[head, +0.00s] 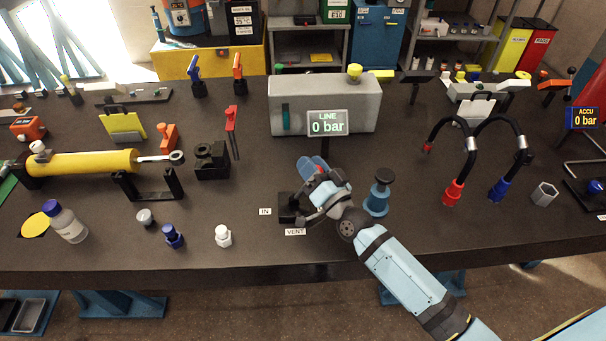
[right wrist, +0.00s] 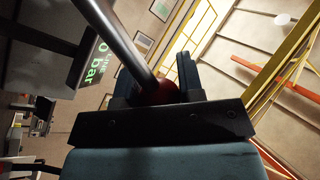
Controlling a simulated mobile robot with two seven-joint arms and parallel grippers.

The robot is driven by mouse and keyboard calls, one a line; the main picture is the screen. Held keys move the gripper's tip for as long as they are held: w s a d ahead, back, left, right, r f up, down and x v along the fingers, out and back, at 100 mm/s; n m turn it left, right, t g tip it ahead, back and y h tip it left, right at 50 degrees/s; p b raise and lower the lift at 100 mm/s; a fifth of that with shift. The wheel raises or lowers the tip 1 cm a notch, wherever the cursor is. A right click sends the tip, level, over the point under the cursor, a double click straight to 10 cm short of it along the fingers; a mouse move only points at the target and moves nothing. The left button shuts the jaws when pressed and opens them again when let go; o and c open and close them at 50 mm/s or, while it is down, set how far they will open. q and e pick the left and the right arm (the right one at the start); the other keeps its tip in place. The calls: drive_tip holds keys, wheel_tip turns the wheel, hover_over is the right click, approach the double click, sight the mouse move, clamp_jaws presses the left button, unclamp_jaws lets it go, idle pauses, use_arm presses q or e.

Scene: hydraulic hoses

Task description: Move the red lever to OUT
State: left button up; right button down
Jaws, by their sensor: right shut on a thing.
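The red lever's dark red ball knob (right wrist: 157,92) shows in the right wrist view, between the fingers of my right gripper (right wrist: 155,80). A dark rod (right wrist: 122,38) runs from the knob to the upper left. In the head view, my right gripper (head: 318,180) is shut on the knob above a black valve base (head: 287,207), and mostly hides the lever. The IN label (head: 265,211) lies left of the base and the VENT label (head: 295,231) in front of it. I see no OUT label; my gripper and arm cover part of that area. My left gripper is not in view.
The LINE display (head: 327,123) reads 0 bar, just behind my gripper, before a grey tank (head: 355,100). A blue-grey knobbed part (head: 378,193) stands close on the right. A white cap (head: 223,236) stands to the left. Black hoses (head: 440,135) arch farther right.

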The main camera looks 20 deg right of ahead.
idle(0.3)
drive_tip(key=c, duration=0.8)
unclamp_jaws()
drive_tip(key=shift+o, duration=0.2)
drive_tip(key=shift+s, duration=0.1)
drive_tip(key=shift+s+d+f, duration=0.1)
drive_tip(key=shift+s+f, duration=0.1)
drive_tip(key=shift+s, duration=0.05)
drive_tip(key=b+v, duration=0.1)
drive_tip(key=v, duration=1.2)
drive_tip(key=shift+b, duration=0.35)
